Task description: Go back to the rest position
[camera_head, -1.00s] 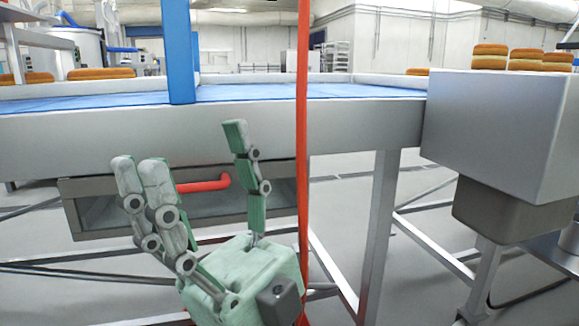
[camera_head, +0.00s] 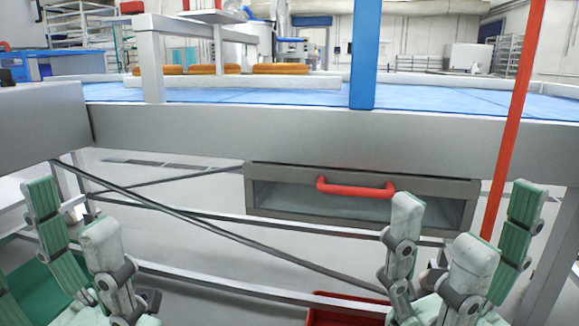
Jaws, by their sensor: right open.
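My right gripper (camera_head: 470,212) is at the lower right, its grey-green fingers pointing up and spread apart, with nothing between them. It stands in front of the right end of the grey drawer (camera_head: 280,201) under the conveyor table. One of its fingertips overlaps the right end of the drawer's red handle in the picture; I cannot tell whether they touch. My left gripper (camera_head: 72,208) is at the lower left, with its fingers up and apart and nothing seen between them. The lower parts of both grippers are cut off by the frame edge.
The conveyor table (camera_head: 300,134) with a blue belt (camera_head: 430,97) spans the view. A blue post (camera_head: 365,55) and a red pole (camera_head: 512,120) stand upright. Orange-brown rounds (camera_head: 280,69) lie on the far side. A red container (camera_head: 345,312) is on the floor below the drawer.

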